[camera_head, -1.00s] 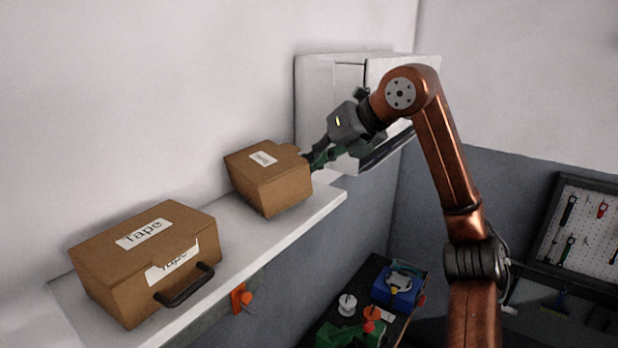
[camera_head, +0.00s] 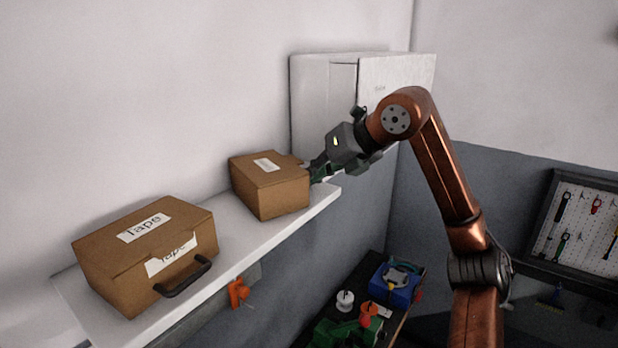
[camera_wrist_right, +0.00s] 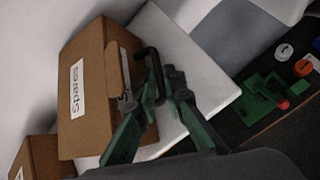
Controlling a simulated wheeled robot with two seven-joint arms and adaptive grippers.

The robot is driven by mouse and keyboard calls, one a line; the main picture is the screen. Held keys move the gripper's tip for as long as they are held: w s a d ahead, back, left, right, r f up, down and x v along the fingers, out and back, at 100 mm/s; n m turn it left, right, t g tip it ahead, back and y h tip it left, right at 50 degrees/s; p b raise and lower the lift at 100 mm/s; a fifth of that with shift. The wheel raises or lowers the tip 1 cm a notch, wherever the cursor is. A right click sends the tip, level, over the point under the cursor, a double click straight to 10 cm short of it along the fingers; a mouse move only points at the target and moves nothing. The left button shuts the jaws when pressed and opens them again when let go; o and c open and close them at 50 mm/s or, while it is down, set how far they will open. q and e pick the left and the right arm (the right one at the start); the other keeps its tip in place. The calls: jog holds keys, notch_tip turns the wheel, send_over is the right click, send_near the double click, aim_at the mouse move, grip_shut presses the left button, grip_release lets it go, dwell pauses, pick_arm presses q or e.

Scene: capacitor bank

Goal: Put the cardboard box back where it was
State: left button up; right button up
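The cardboard box (camera_head: 270,190), brown with a white label and a dark handle, sits on the far part of the white shelf (camera_head: 225,233). In the right wrist view the box (camera_wrist_right: 97,120) shows the label "Spares". My right gripper (camera_head: 316,172) is at the box's handle side. In the right wrist view its green and grey fingers (camera_wrist_right: 163,82) come together around the dark handle (camera_wrist_right: 151,60) and look shut on it. The box appears level, with its base at the shelf surface. My left gripper is not in view.
A larger box labelled "Tape" (camera_head: 145,255) stands on the near end of the shelf, with a gap between the boxes. A white cabinet (camera_head: 322,105) is on the wall beyond. Below are an orange item (camera_head: 238,292) and a dark bench with a blue item (camera_head: 396,283).

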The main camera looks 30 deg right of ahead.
jog(key=shift+w, duration=0.15)
jog(key=shift+r, duration=0.1)
jog(key=shift+s+r, duration=0.25)
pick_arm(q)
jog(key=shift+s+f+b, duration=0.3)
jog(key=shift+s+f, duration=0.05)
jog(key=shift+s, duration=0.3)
pick_arm(e)
jog(key=v, duration=1.1)
jog(key=shift+s+d+r, duration=0.15)
jog(key=shift+s+r, duration=0.05)
